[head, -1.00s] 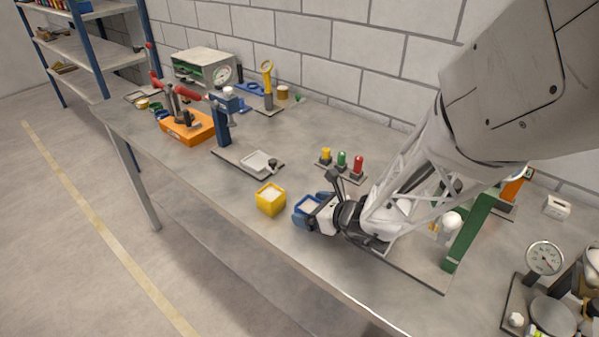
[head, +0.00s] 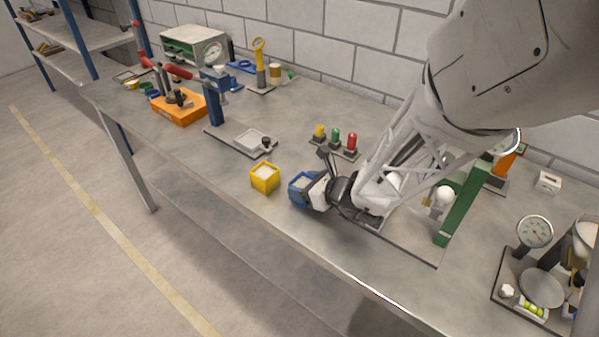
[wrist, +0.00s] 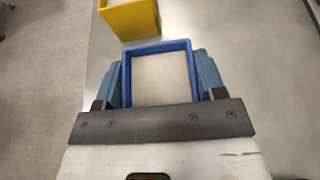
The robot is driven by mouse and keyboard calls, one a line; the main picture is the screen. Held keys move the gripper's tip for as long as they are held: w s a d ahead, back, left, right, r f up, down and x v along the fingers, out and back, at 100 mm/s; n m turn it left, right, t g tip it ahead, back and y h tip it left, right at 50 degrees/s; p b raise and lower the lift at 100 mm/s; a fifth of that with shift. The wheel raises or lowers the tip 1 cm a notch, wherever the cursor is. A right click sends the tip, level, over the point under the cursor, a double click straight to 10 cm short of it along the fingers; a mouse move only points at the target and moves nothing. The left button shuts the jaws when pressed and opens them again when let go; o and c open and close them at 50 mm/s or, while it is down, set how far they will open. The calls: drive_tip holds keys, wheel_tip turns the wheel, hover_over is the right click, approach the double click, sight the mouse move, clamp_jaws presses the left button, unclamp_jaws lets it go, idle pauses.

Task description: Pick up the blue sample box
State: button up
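The blue sample box (head: 302,183) is a small open-topped box with pale contents, near the front edge of the bench. In the wrist view the blue sample box (wrist: 190,60) is upright between my fingers. My gripper (head: 306,190) has light blue fingers, one on each side of the box. In the wrist view my gripper (wrist: 161,80) appears shut on it, with both fingers against its outer walls. The lower part of the box is hidden by the gripper's dark plate. I cannot tell whether its base is touching the bench.
A yellow box (head: 265,179) with pale contents stands just left of the blue box; it also shows in the wrist view (wrist: 128,19). Yellow, green and red posts (head: 336,140) stand behind. A green upright (head: 462,205) is to the right. The bench front edge is close.

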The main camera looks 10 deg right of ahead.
drive_tip(key=c, duration=0.4)
wheel_tip(320, 180, up, 10)
drive_tip(key=shift+r, duration=0.1)
idle(0.6)
drive_tip(key=shift+w, duration=0.1)
idle(0.4)
